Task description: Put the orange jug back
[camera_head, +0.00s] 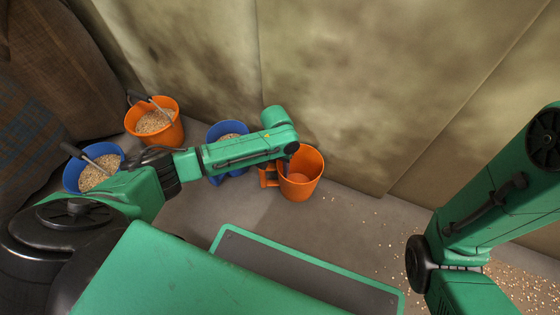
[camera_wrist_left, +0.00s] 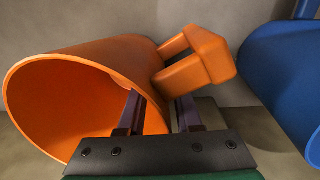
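The orange jug (camera_head: 308,185) stands on the floor near the wall, its open mouth up and its inside looking empty. Its handle (camera_head: 268,176) points left; it also shows in the left wrist view (camera_wrist_left: 204,58). My left gripper (camera_wrist_left: 160,105) is at the jug's handle side. Its two dark fingers are apart, one at the mouth opening and one outside below the handle, with the jug's wall between them. Whether they touch the wall is not clear. In the head view my left forearm hides this gripper. My right arm is at the right; its gripper is out of view.
A blue container (camera_head: 225,130) stands left of the jug, partly behind my left arm. An orange bucket (camera_head: 172,133) and a blue bucket (camera_head: 75,178), both with grain and scoops, stand further left. Brown sacks (camera_head: 50,70) fill the left corner. Grain lies scattered at right.

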